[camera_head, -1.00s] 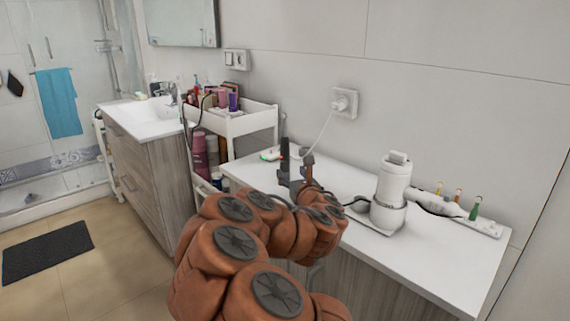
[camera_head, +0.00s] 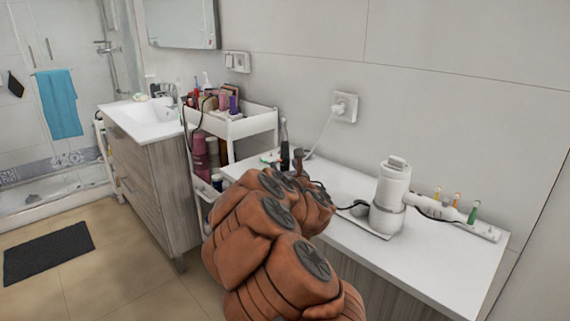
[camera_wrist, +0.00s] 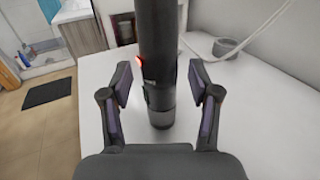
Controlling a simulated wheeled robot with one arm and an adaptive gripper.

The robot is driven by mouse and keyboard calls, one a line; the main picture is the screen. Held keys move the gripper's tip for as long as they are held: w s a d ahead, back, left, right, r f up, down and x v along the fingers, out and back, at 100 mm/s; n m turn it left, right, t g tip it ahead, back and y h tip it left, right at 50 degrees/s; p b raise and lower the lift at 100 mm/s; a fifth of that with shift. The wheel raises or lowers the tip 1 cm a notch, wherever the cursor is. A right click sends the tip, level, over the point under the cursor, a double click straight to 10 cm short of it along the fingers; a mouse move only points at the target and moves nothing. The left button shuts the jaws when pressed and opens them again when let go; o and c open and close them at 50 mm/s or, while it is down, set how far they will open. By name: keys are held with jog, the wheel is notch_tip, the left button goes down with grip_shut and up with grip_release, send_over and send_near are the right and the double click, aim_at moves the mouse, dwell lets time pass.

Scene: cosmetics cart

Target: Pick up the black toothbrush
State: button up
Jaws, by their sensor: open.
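The black toothbrush (camera_wrist: 157,65) stands upright on the white counter (camera_wrist: 250,125), with a small red light on its left side in the wrist view. Its top is cut off there. In the head view its dark upper part (camera_head: 284,140) shows above my arm, and its base is hidden. My gripper (camera_wrist: 160,82) is open, with one finger on each side of the toothbrush handle. A gap shows between each finger and the handle, so it is not gripped. In the head view my arm hides most of the gripper.
A white device on a stand (camera_head: 389,195) is to the right on the counter. Beyond it lies a rack with coloured brush heads (camera_head: 474,212). A white cart with cosmetics (camera_head: 240,126) stands to the left. A plug with a white cord (camera_head: 344,105) is on the wall.

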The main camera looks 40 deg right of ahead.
grip_shut()
dwell(0.6)
